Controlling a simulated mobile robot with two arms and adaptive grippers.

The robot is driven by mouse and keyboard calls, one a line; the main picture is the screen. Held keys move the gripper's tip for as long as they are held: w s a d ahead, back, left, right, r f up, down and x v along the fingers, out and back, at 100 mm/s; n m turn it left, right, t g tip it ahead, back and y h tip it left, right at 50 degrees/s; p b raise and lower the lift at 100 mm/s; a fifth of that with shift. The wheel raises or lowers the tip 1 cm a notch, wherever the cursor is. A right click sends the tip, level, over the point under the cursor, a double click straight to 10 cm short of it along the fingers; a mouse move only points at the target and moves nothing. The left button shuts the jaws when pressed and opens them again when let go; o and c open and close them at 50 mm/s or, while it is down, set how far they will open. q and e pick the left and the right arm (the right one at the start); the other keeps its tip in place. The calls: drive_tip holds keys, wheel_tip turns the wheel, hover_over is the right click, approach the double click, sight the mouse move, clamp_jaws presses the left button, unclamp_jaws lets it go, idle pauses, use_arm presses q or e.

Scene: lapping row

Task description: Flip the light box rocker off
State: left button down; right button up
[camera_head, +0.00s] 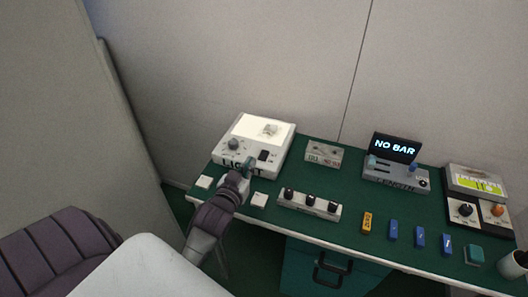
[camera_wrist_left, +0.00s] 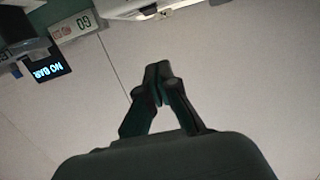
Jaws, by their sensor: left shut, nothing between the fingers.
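The light box (camera_head: 255,146) is a white box with a lit panel, lettered LIGHT on its front, at the left end of the green table. Its dark rocker (camera_head: 264,155) shows on the right of its control strip, beside a round knob (camera_head: 233,144). My left gripper (camera_head: 249,163) is shut and empty, at the light box's front edge, just left of and below the rocker. I cannot tell whether it touches the box. In the left wrist view the closed fingers (camera_wrist_left: 158,75) point toward the wall, and part of the light box (camera_wrist_left: 135,8) shows at the top edge.
White squares (camera_head: 204,182) lie near the left front edge.

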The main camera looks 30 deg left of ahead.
use_arm(q)
drive_tip(key=shift+s+r, duration=0.1)
drive_tip(key=shift+s, duration=0.05)
hover_over(262, 158)
drive_tip(key=shift+s+d+f+p, duration=0.1)
drive_tip(key=shift+s+f+p, duration=0.35)
drive_tip(key=shift+f, duration=0.1)
drive_tip(key=shift+w+f, duration=0.25)
drive_tip(key=shift+f, duration=0.4)
drive_tip(key=shift+w+f, duration=0.2)
drive_tip(key=shift+f, duration=0.4)
drive_tip(key=shift+w+f, duration=0.1)
drive_tip(key=shift+f, duration=0.8)
